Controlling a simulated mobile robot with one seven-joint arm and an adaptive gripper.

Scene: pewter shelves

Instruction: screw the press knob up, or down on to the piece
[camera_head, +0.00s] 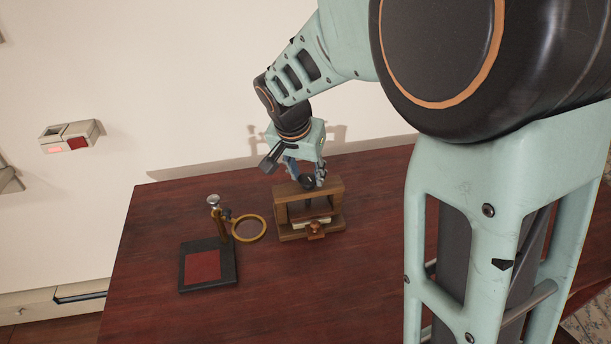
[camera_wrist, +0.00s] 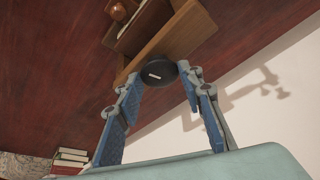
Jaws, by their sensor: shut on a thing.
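The wooden press (camera_head: 283,213) stands on the dark red table, with a pale piece (camera_head: 318,221) low inside its frame. Its black round knob (camera_head: 307,182) sits above the top beam. My gripper (camera_head: 305,181) comes down from above and is shut on the knob. In the wrist view the knob (camera_wrist: 158,72) shows a short white mark on its top, and my two blue fingers (camera_wrist: 158,86) reach to either side of it. The press frame (camera_wrist: 190,33) lies beyond the knob there. The contact of the fingertips is partly hidden.
A stand with a brass ring (camera_head: 249,228) and a dark base with a red pad (camera_head: 203,267) stands left of the press. The table (camera_head: 350,290) is bare in front. A wall switch box (camera_head: 70,137) is at left. Books (camera_wrist: 70,158) show in the wrist view.

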